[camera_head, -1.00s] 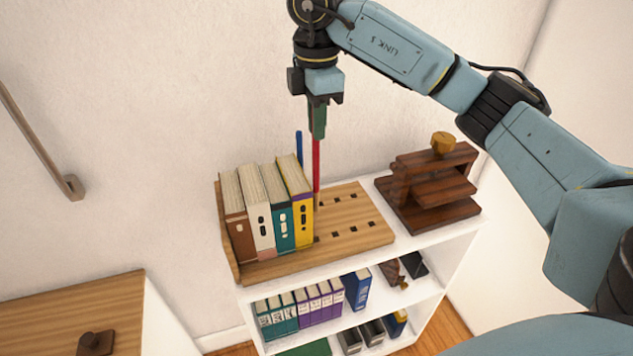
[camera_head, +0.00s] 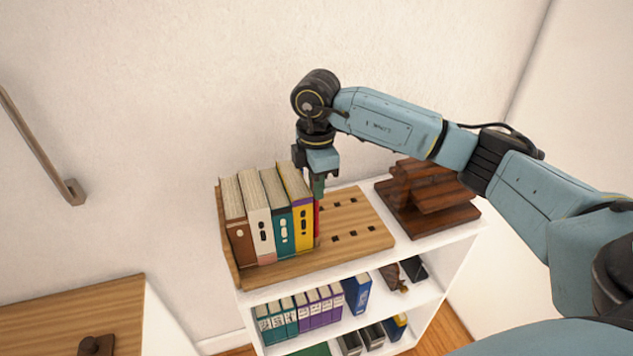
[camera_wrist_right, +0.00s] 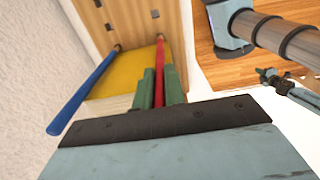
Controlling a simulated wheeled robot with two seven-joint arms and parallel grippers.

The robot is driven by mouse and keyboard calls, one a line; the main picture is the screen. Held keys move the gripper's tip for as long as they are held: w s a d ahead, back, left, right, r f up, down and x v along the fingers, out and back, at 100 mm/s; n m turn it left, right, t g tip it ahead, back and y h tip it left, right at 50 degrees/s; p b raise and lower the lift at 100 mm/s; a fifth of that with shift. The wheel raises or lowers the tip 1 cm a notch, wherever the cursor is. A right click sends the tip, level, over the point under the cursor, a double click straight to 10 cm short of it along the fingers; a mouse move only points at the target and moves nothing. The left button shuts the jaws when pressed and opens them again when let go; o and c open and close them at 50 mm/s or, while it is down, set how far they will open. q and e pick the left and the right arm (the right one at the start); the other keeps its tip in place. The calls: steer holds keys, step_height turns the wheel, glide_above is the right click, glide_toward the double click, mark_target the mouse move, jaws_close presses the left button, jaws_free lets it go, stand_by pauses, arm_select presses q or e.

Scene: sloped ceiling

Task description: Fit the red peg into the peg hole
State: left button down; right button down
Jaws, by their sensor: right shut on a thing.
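In the right wrist view, the green fingers (camera_wrist_right: 159,90) clasp the red peg (camera_wrist_right: 161,65). Its far end meets the board (camera_wrist_right: 130,20) at or in a hole beside the yellow book; I cannot tell how deep. A blue peg (camera_wrist_right: 83,92) stands in another hole nearby.
Several upright books (camera_head: 262,225) fill the board's left side, close to my right gripper. Rows of bare holes (camera_head: 352,233) lie to the right. A dark wooden press (camera_head: 435,200) stands right of the board on the white shelf (camera_head: 420,240).

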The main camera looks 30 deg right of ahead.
steer(key=shift+f, duration=0.1)
steer(key=c, duration=1.5)
jaws_free()
step_height(320, 180, up, 12)
steer(key=shift+r, duration=0.2)
steer(key=shift+b, duration=0.3)
